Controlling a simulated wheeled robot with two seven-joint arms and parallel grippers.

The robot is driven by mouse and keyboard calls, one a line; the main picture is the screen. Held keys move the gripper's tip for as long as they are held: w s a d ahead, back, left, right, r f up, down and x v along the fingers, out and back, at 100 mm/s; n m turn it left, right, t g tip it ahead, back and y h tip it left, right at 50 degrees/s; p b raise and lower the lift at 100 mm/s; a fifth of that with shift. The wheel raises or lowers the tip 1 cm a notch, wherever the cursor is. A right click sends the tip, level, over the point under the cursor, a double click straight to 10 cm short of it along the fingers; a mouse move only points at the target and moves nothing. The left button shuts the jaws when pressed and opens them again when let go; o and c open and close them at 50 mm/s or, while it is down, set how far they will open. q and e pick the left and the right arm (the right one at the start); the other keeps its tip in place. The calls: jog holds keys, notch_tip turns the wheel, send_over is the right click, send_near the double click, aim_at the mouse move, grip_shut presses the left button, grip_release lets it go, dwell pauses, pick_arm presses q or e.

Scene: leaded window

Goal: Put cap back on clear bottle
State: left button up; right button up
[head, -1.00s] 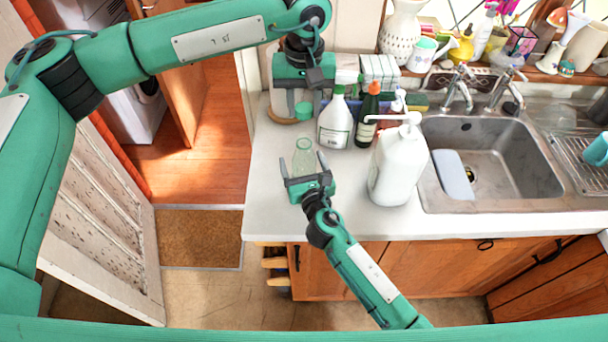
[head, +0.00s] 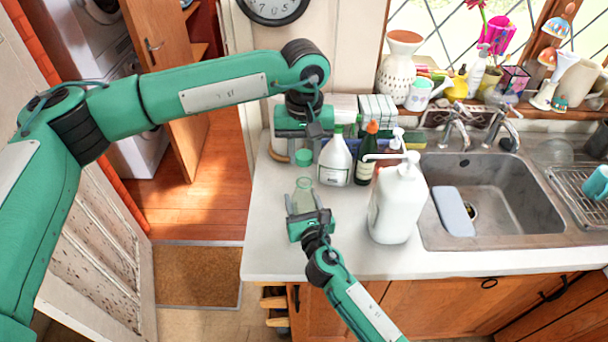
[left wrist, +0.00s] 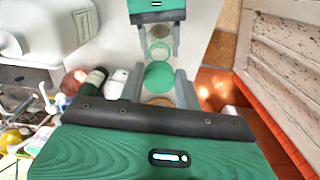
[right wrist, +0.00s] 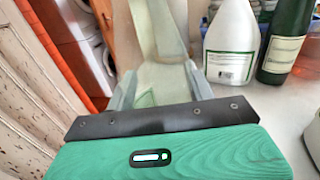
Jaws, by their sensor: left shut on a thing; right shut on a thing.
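My left gripper (head: 304,152) is shut on a green cap (head: 304,157). The cap also shows between the fingers in the left wrist view (left wrist: 158,76). My right gripper (head: 308,217) is shut on the clear bottle (head: 303,193), which is upright and has no cap on it. In the left wrist view the bottle's round mouth (left wrist: 158,51) shows just past the cap, with the right gripper's fingers on either side. The cap and bottle look apart. In the right wrist view the bottle (right wrist: 162,75) stands between the fingers, its top out of the picture.
A white spray bottle (head: 335,160), a dark green bottle (head: 366,153) and a large white pump bottle (head: 397,205) stand to the right on the counter (head: 270,255). The sink (head: 500,190) lies further right. The counter's left end is mostly clear.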

aim_at(302, 178)
pick_arm(q)
jog(key=shift+f, duration=1.5)
jog(key=shift+f, duration=0.1)
jog(key=shift+f, duration=0.8)
jog(key=shift+f, duration=0.55)
jog(key=m, duration=0.5)
jog(key=shift+a, duration=0.15)
jog(key=m, duration=0.4)
jog(key=shift+w+m, duration=0.1)
jog(key=shift+m, duration=0.3)
jog(key=o, duration=0.9)
jog(key=shift+a, duration=0.1)
